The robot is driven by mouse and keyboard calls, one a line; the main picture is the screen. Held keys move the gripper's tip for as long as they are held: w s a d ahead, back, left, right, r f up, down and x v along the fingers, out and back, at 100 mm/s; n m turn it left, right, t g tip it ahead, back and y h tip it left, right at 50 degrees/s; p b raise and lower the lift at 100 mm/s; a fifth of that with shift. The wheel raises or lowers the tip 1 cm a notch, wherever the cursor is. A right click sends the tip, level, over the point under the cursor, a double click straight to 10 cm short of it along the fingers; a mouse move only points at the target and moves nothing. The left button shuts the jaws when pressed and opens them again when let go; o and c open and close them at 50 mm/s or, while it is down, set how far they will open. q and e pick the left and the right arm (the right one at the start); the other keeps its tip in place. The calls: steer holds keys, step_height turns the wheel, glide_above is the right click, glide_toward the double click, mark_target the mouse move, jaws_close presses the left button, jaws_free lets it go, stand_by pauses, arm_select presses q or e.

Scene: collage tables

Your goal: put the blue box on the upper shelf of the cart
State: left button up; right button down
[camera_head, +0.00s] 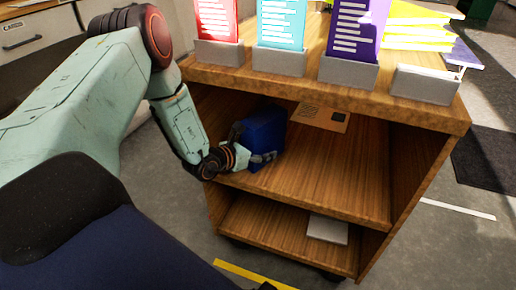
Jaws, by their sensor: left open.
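The blue box (264,133) stands on the upper shelf (318,180) of the wooden cart (420,110), at the shelf's left side. My left gripper (262,157) is at the box's front left, with its open fingers beside the box's near faces. Part of the box's left side is hidden behind the gripper. I cannot tell whether the fingers touch it. My right gripper is not in view.
A white item (327,230) lies on the lower shelf (275,225). Grey holders with red, teal and purple leaflets (354,30) line the cart's top. The upper shelf's right part is clear.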

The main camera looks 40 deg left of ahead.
arm_select(q)
steer(key=shift+r, duration=0.2)
steer(key=p+v, duration=0.6)
steer(key=v, duration=0.5)
steer(key=shift+s+r, duration=0.15)
steer(key=shift+s, duration=0.35)
steer(key=shift+a, duration=0.1)
steer(key=shift+c, duration=0.6)
